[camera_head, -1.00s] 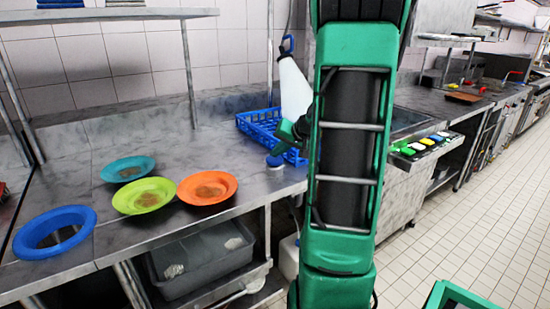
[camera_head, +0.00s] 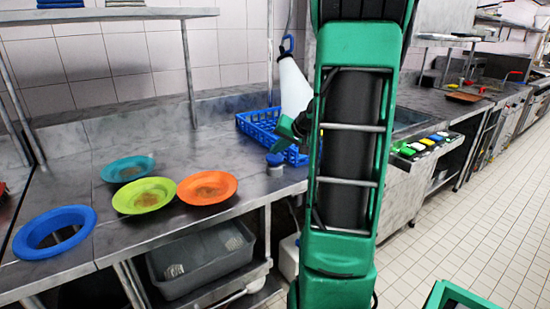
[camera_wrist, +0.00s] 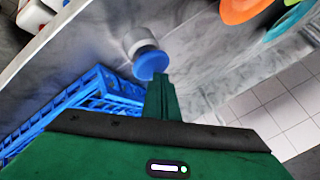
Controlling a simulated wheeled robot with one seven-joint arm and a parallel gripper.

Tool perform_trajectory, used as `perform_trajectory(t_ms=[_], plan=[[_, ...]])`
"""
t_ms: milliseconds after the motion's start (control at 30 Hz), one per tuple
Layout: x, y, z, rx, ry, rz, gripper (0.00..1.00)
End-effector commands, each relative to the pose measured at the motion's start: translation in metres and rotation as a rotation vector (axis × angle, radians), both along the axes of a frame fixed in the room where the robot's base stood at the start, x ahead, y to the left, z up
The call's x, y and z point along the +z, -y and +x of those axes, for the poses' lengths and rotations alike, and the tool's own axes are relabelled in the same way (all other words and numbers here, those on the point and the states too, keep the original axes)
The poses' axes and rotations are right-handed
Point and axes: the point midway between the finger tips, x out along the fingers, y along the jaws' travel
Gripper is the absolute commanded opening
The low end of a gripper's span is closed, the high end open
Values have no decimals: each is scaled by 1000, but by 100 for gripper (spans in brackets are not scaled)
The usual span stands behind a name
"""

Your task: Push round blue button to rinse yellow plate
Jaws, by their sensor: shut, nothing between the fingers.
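The round blue button (camera_head: 275,159) sits on a short pale base at the front edge of the steel counter, and it also shows in the wrist view (camera_wrist: 151,66). My gripper (camera_head: 281,146) is shut and empty. In the wrist view its green fingers (camera_wrist: 160,88) point towards the button and their tips appear close beside its blue cap. I cannot tell whether they touch. The yellow-green plate (camera_head: 163,187), with a brown stain in its middle, lies on the counter to the left.
An orange plate (camera_head: 230,181) and a teal plate (camera_head: 110,174) lie beside the yellow one. A blue ring (camera_head: 30,238) lies at the front left. A blue crate (camera_head: 259,125) stands behind the button. A grey bin (camera_head: 190,283) is below the counter.

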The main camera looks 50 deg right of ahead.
Motion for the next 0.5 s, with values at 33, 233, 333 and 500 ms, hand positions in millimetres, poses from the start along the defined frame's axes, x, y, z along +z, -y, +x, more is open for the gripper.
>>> perform_trajectory(t_ms=[33, 233, 333, 500], plan=[[3, 0, 0, 0, 1, -2, 0], [9, 0, 0, -1, 0, 1, 0], [9, 0, 0, -1, 0, 1, 0], [10, 0, 0, -1, 1, -1, 0]])
